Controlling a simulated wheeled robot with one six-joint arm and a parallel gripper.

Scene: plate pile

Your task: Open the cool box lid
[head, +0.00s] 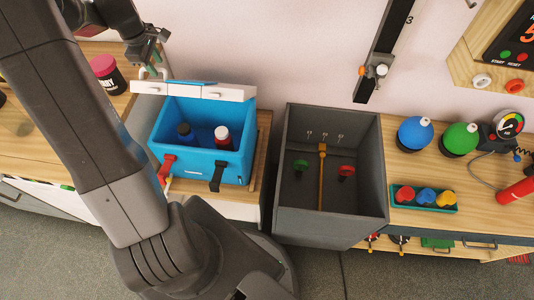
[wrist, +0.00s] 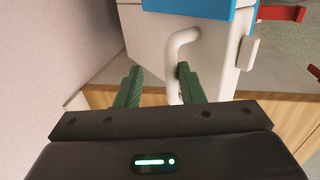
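The blue cool box (head: 237,160) stands on the wooden counter at left centre in the head view. Its white and blue lid (head: 207,91) is raised at the back, and the inside shows, with a dark blue-capped bottle (head: 186,134) and a red-and-white bottle (head: 222,137). My gripper (head: 151,69) is at the lid's back left corner. In the wrist view its green fingers (wrist: 155,86) are apart, with a white handle (wrist: 172,65) running down beside the right finger, partly between them. I cannot tell whether they touch.
A dark grey open bin (head: 375,190) stands right of the cool box. A dark jar with a pink lid (head: 104,66) is on the counter at left. A blue ball (head: 414,133), a green ball (head: 460,138) and a teal tray (head: 424,208) are at right. The wall is close behind.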

